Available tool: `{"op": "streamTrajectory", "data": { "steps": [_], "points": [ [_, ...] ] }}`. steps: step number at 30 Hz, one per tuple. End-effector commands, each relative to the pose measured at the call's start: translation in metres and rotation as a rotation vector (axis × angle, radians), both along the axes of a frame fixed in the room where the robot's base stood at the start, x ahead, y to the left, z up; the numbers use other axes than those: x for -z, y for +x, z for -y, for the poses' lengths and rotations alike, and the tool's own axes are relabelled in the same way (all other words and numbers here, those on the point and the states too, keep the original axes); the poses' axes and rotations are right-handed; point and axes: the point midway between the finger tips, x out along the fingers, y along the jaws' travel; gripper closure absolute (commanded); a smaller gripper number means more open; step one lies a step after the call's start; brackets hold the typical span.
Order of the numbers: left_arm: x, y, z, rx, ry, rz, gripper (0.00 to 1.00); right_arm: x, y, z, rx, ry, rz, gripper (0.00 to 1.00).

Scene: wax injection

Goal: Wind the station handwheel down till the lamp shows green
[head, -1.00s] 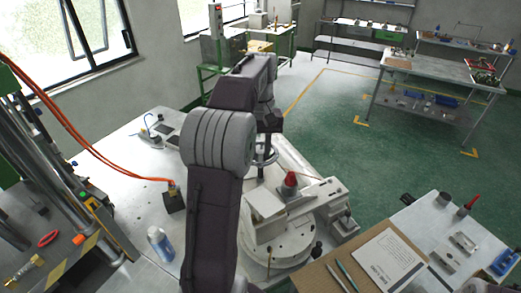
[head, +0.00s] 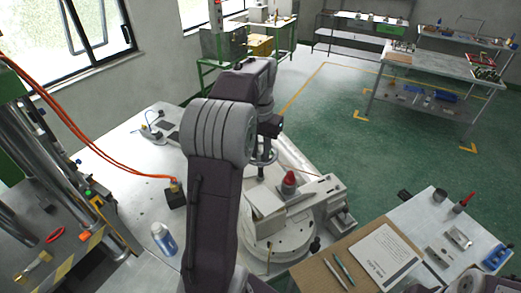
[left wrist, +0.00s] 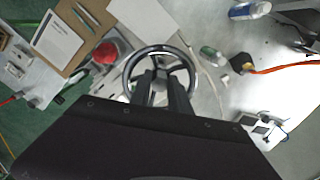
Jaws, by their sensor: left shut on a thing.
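The station handwheel (left wrist: 131,72) is a dark ring with spokes in the left wrist view. In the head view part of its rim (head: 262,161) shows below my wrist, above the round grey station (head: 280,244). My left gripper (left wrist: 161,88) reaches in over the wheel, its two dark fingers at the hub, shut on the handwheel; the exact contact is hard to see. A red dome-shaped cap (head: 289,178) stands on the station beside the wheel and also shows in the left wrist view (left wrist: 105,53). I cannot tell whether it is the lamp. My right gripper is not in view.
A blue-labelled bottle (head: 163,239) and a dark block (head: 174,194) with orange hoses stand left of the station. A side table (head: 402,218) with a clipboard (head: 380,258) is at right. A metal-columned machine fills the left edge. Green floor lies open beyond.

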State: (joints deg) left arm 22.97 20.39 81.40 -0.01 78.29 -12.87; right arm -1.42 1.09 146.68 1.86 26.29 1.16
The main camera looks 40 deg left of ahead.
Motion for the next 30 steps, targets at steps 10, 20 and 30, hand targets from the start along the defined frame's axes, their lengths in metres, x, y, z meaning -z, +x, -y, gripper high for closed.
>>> {"op": "streamTrajectory", "data": {
  "steps": [10, 20, 30],
  "points": [
    [-0.001, 0.001, -0.001, 0.003, 0.002, 0.006, 1.0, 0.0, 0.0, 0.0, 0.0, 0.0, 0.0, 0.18],
    [0.0, 0.001, 0.0, 0.002, 0.002, 0.003, 0.55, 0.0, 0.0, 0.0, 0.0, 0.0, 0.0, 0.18],
    [-0.034, 0.002, -0.001, 0.002, 0.003, 0.007, 0.55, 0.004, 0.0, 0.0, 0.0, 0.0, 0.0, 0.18]
  ]
}}
